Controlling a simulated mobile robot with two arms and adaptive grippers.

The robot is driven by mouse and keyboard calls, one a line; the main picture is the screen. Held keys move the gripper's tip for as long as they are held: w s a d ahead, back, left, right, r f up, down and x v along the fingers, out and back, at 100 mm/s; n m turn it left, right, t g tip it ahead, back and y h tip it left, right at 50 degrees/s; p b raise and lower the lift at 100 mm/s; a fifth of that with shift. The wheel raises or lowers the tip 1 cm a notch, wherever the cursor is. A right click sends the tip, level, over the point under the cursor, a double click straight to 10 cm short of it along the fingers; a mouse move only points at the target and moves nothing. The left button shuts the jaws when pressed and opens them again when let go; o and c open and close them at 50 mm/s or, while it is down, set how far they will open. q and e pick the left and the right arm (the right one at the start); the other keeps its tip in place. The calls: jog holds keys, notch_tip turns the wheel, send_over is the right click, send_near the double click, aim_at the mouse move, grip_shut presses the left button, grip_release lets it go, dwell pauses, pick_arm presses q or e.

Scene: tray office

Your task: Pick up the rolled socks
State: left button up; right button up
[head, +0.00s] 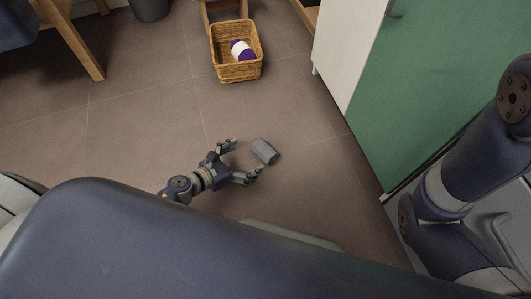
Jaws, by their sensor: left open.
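The rolled socks (265,151) appear as a small grey roll lying on the brown tiled floor, near the middle of the head view. My left gripper (244,161) is open just to the left of the roll, with its fingers pointing toward it. One fingertip is above and left of the roll, the other just below it. The roll is at the mouth of the fingers; I cannot tell whether they touch it. My right arm shows at the right edge, but its gripper is not in view.
A wicker basket (237,71) holding a white and purple roll (242,50) stands on the floor at the top. A cabinet with a green side (425,85) stands at the right. A wooden-legged piece of furniture (75,45) is at upper left. The floor (140,110) between is clear.

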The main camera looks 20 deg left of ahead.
aim_at(259, 152)
pick_arm(q)
jog(key=x, duration=0.3)
jog(key=shift+b, duration=0.3)
jog(key=b+x, duration=0.1)
jog(key=x, duration=0.3)
jog(key=shift+d+b, duration=0.35)
jog(key=shift+w+d+f, duration=0.2)
jog(key=shift+w, duration=0.25)
jog(key=c, duration=1.1)
